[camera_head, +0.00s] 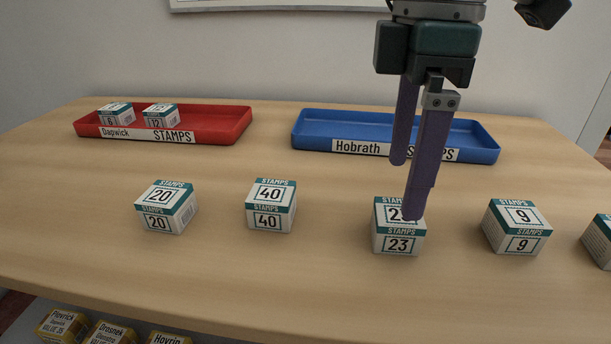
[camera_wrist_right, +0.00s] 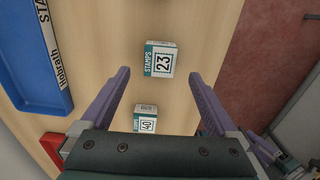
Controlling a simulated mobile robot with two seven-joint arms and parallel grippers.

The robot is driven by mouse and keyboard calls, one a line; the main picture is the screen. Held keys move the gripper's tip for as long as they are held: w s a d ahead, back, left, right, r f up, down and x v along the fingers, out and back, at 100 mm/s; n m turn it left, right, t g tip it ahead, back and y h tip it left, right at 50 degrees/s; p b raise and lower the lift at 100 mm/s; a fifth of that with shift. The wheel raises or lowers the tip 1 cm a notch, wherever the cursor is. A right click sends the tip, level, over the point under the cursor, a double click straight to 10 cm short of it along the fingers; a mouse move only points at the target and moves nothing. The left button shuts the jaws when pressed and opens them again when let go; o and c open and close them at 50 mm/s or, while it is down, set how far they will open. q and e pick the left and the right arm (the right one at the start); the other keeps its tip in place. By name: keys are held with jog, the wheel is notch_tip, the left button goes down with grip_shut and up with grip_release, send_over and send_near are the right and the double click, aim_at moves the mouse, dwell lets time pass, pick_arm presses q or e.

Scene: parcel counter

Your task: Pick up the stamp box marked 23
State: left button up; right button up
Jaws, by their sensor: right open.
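The stamp box marked 23 (camera_head: 398,243) is a small white box with a green band, standing on the counter right of the middle in the head view. Part of its top is hidden by a finger of my right gripper (camera_head: 410,188). In the right wrist view the box marked 23 (camera_wrist_right: 160,60) lies ahead of the fingertips, roughly between their lines. My right gripper (camera_wrist_right: 160,76) is open and empty, its fingers pointing down above or behind the box. I cannot tell the exact height gap.
Stamp boxes marked 20 (camera_head: 166,207), 40 (camera_head: 271,206) and 9 (camera_head: 516,228) stand in the same row, with another at the right edge (camera_head: 599,242). A red tray (camera_head: 235,124) holding two boxes and a blue tray (camera_head: 310,123) stand behind. Yellow boxes (camera_head: 110,333) sit below the front edge.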

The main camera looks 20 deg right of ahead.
aim_at(399, 215)
notch_tip(399, 215, down, 7)
jog(key=shift+s+d+r+b, duration=0.1)
jog(key=shift+d+r+b, duration=0.05)
jog(key=shift+b, duration=0.6)
jog(key=c, duration=1.5)
